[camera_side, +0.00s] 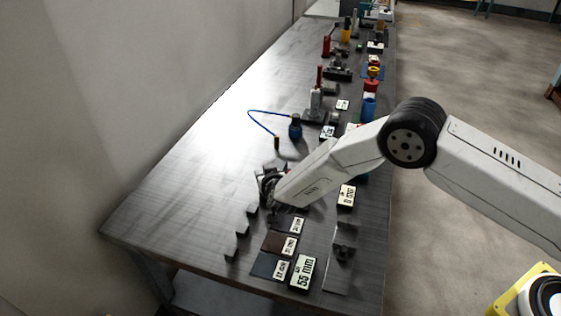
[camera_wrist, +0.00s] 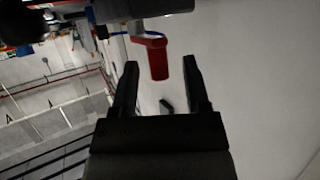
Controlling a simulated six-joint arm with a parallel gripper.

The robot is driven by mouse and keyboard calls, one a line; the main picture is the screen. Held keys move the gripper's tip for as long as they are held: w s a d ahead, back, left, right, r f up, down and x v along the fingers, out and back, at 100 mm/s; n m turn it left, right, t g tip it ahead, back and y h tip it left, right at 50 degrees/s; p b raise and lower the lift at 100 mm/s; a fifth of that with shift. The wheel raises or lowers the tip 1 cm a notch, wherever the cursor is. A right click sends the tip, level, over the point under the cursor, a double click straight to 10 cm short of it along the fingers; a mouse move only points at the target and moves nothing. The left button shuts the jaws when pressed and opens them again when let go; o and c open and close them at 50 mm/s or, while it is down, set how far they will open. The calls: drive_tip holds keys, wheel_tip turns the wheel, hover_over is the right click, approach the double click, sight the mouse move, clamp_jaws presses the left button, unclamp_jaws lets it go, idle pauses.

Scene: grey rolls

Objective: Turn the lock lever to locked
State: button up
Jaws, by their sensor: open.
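A red lever (camera_wrist: 157,58) shows in the wrist view, hanging from a grey-black body (camera_wrist: 163,8) at the top edge. Its free end lies in the picture between the two fingertips of my gripper (camera_wrist: 160,64). The black fingers are apart, with a visible gap on each side of the lever; I see no contact. How deep the lever sits between them I cannot tell. In the side view my gripper (camera_side: 268,184) is low over the near half of the table, and the arm hides what is behind it. I cannot pick out this lever there.
The long dark table (camera_side: 185,190) carries a row of fixtures along its right side. Dark blocks (camera_side: 242,229) and labelled plates (camera_side: 303,271) lie at the near end. The table's left side is clear beside the wall.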

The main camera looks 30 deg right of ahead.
drive_tip(key=v, duration=0.6)
drive_tip(key=shift+s+r, duration=0.2)
drive_tip(key=shift+s, duration=0.05)
drive_tip(key=shift+r, duration=0.1)
drive_tip(key=s+d+r+n+g+y, duration=0.2)
drive_tip(key=s+d+r+g+y, duration=0.2)
drive_tip(key=s+d+r, duration=0.35)
drive_tip(key=s+d+r+g, duration=0.1)
drive_tip(key=s+d+g, duration=0.2)
drive_tip(key=s+d, duration=0.4)
drive_tip(key=s+d+r+g+h, duration=0.1)
drive_tip(key=s+d, duration=0.6)
drive_tip(key=s, duration=0.7)
drive_tip(key=r+g, duration=0.1)
drive_tip(key=g, duration=0.1)
drive_tip(key=shift+r+g, duration=0.3)
